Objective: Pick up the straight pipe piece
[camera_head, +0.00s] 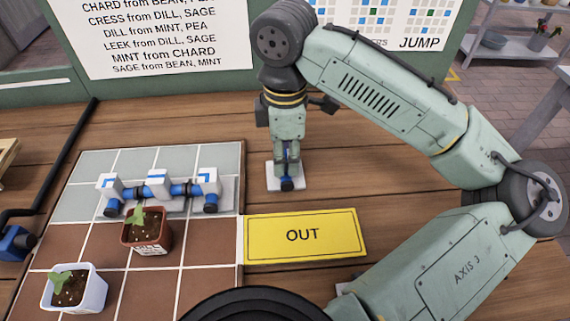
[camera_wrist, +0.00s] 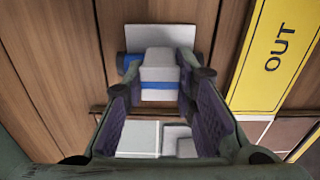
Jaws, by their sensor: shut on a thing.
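The straight pipe piece (camera_head: 287,184) is on the wooden table beyond the yellow OUT card, with a white base plate and blue and dark parts showing. My gripper (camera_head: 287,160) points straight down over it and is shut on it. In the wrist view, the piece (camera_wrist: 158,72) shows as a white block with a blue band between my two fingers, with a white plate behind it. The fingers hide part of its sides. I cannot tell whether its base touches the table.
The yellow OUT card (camera_head: 301,236) lies just in front. To the left, a tiled board (camera_head: 205,255) bears a row of white and blue pipe fittings (camera_head: 158,187) and a brown pot (camera_head: 147,231) with a seedling. A white pot (camera_head: 74,289) stands at front left.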

